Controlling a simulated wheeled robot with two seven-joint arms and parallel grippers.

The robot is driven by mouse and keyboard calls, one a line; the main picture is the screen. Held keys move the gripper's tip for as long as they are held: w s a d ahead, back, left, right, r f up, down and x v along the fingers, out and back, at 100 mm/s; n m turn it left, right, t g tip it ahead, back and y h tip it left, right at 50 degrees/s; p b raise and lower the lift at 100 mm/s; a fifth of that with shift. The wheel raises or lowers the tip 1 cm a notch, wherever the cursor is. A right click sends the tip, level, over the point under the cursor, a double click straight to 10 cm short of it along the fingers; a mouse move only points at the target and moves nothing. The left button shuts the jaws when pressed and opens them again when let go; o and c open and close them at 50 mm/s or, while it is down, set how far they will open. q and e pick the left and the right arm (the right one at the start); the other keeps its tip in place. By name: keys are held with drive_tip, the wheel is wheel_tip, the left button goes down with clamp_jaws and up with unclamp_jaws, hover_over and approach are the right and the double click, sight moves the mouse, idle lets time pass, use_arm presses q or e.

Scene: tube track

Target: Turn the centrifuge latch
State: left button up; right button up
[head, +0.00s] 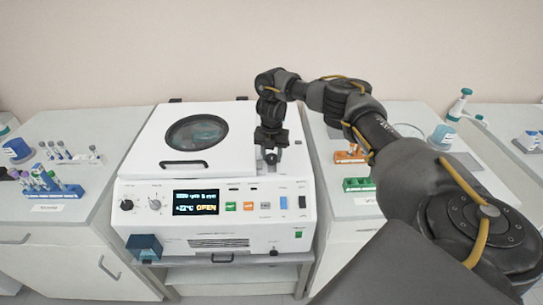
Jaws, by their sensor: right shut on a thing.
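The white centrifuge (245,235) stands in the middle of the head view. Its lid (151,153) lies flat, with a round dark window and a dark handle at its front edge. The display (196,203) on the front panel reads "OPEN". My right gripper (271,152) points down at the right side of the centrifuge top. It is shut on the small latch (271,159), which is mostly hidden by the fingers, so its turn angle cannot be told. My left gripper is not in view.
A blue tube rack (55,192) and loose tubes stand on the left counter (85,150). Orange (350,156) and green (358,184) racks sit on the right counter, close to my right arm. A dark blue box (145,247) sits at the centrifuge's lower left front.

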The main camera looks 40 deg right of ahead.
sight(272, 157)
drive_tip(key=shift+r, duration=0.1)
idle(0.4)
drive_tip(key=o, duration=1)
wheel_tip(272, 157, up, 11)
drive_tip(key=shift+f+p, duration=0.15)
drive_tip(key=shift+p, duration=0.4)
drive_tip(key=shift+f, duration=0.1)
